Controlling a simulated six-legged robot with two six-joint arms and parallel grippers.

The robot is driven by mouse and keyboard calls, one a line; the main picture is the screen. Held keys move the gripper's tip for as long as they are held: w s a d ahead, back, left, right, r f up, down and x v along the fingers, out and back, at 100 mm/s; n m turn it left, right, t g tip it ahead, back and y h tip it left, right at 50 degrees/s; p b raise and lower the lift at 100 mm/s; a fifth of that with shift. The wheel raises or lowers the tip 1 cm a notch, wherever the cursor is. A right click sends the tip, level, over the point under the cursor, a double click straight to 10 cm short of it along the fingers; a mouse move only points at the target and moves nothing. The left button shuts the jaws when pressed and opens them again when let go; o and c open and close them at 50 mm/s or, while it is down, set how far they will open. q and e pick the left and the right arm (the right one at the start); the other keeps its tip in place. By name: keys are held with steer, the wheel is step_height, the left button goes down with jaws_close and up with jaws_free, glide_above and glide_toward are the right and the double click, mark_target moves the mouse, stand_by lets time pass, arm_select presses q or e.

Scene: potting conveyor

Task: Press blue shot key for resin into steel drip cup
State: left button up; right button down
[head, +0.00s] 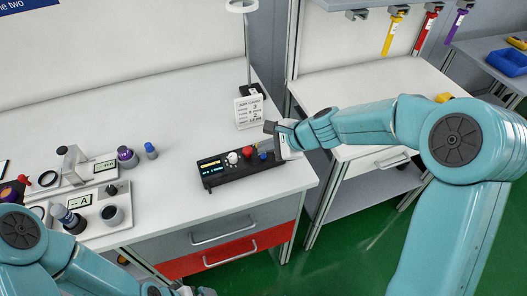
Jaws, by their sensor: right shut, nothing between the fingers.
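A black control box (218,181) with small lit displays stands near the bench's front right. On it are a white knob (232,158), a red button (247,152) and a blue key (263,156) at its right end. My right gripper (269,128) is shut and empty, close to the blue key; whether it touches the key I cannot tell. A dark-mouthed grey cup (112,215) stands on the white unit with the "A" display; I cannot tell whether it is the steel drip cup. Only a cut-off part of my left gripper (180,290) shows at the bottom edge.
A job card (249,111) stands behind the box near a lamp post. Bottles with purple (127,157) and blue (150,150) caps stand left of the box. The bench's middle back is clear. A gap separates this bench from the right one.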

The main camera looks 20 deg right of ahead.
mark_target(266, 159)
steer(key=shift+r, duration=0.15)
step_height(266, 159, up, 5)
steer(key=p, duration=0.4)
stand_by(0.4)
stand_by(0.6)
